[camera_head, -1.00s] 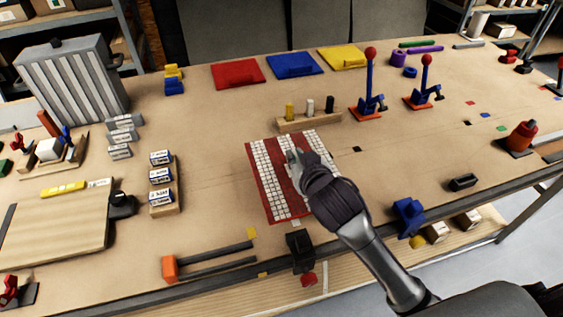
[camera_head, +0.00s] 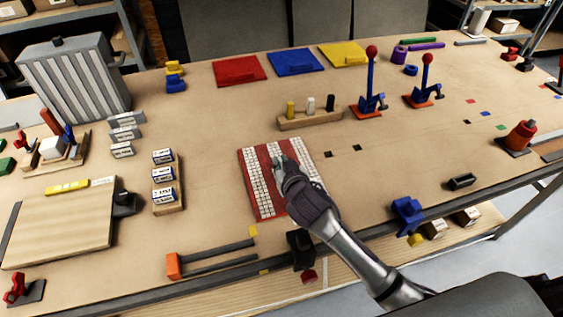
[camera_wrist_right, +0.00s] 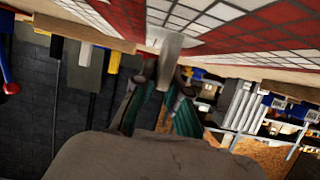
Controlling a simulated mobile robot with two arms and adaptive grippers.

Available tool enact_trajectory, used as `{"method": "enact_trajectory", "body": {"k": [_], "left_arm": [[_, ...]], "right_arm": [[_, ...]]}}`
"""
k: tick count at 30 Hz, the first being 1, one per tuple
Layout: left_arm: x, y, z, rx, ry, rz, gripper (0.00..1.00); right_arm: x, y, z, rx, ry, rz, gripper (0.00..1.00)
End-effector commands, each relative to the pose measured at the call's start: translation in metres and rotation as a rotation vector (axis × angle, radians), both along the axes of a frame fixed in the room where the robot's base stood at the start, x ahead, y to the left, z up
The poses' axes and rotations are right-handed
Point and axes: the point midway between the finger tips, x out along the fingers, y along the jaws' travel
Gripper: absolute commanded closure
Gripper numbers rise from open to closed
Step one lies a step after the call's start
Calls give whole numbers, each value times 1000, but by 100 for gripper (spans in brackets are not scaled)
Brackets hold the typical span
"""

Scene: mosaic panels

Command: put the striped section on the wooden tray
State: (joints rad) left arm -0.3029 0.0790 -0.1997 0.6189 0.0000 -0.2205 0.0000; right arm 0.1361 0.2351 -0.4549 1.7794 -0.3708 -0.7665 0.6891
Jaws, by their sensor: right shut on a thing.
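The striped section (camera_head: 257,190) is a panel of red and white mosaic bands in the middle of the workbench. My right gripper (camera_head: 280,163) is over it, shut on a small grey handle (camera_wrist_right: 170,55) at the panel, which shows in the wrist view. I cannot tell whether the panel is clear of the bench. The wooden tray (camera_head: 60,232) is the pale flat board at the lower left, apart from the panel. My left gripper is not in view.
A yellow level (camera_head: 68,188) lies at the tray's back edge, with a black object (camera_head: 125,203) at its right. Small labelled boxes (camera_head: 163,176) on a wooden strip stand between panel and tray. An orange-ended clamp (camera_head: 173,266) lies near the front edge.

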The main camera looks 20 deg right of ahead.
Motion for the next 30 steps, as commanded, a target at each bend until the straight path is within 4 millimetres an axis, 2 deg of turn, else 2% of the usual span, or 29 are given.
{"method": "enact_trajectory", "body": {"k": [4, 5, 9, 20, 26, 30], "left_arm": [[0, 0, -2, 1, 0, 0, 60], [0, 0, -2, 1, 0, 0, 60], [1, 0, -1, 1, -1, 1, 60], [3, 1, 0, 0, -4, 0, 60], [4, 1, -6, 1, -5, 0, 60], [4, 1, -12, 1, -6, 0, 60]], "right_arm": [[1, 0, -1, 1, -5, 1, 100], [0, 0, -3, 0, 0, -1, 85], [0, 0, -2, 0, 1, -1, 63], [-2, 0, 1, 0, 0, 0, 63], [-30, -1, 10, 2, 1, 0, 63], [-59, -2, 22, 3, 0, 1, 63]]}}
